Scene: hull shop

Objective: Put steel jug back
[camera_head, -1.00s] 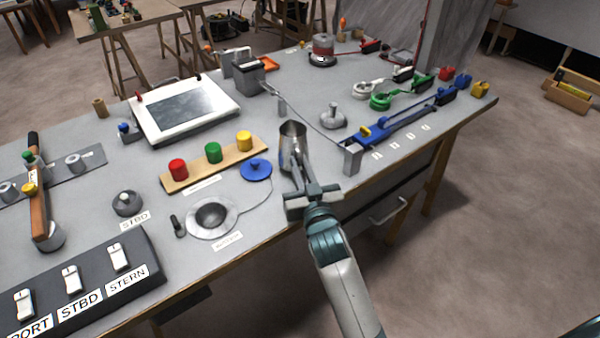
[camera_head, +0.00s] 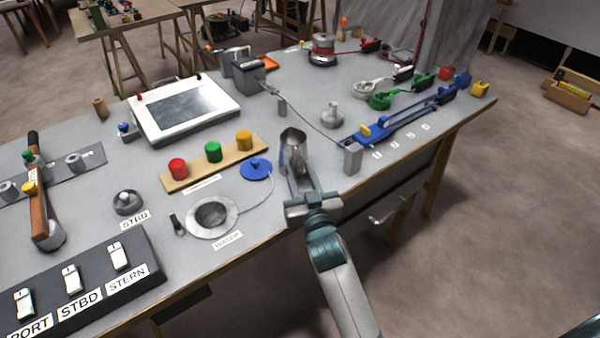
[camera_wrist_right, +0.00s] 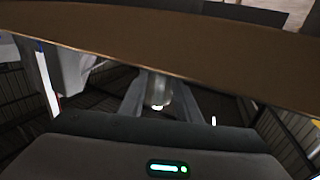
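The steel jug (camera_head: 293,156) is a shiny, open-topped metal vessel near the front edge of the workbench (camera_head: 330,180). It looks roughly upright. My right gripper (camera_head: 296,178) reaches over the front edge to the jug's near side, with its two fingers apart. In the right wrist view the jug (camera_wrist_right: 158,92) shows between the two spread fingers, partly hidden; I cannot tell whether the fingers touch it. The jug's foot is largely hidden in the head view. My left gripper is not in view.
Left of the jug are a blue disc (camera_head: 256,169) and a board with red, green and yellow knobs (camera_head: 216,164). A grey block (camera_head: 352,158) with a cable stands to the right, a grey knobbed weight (camera_head: 332,116) behind. A drawer handle (camera_head: 390,214) sticks out below the benchtop.

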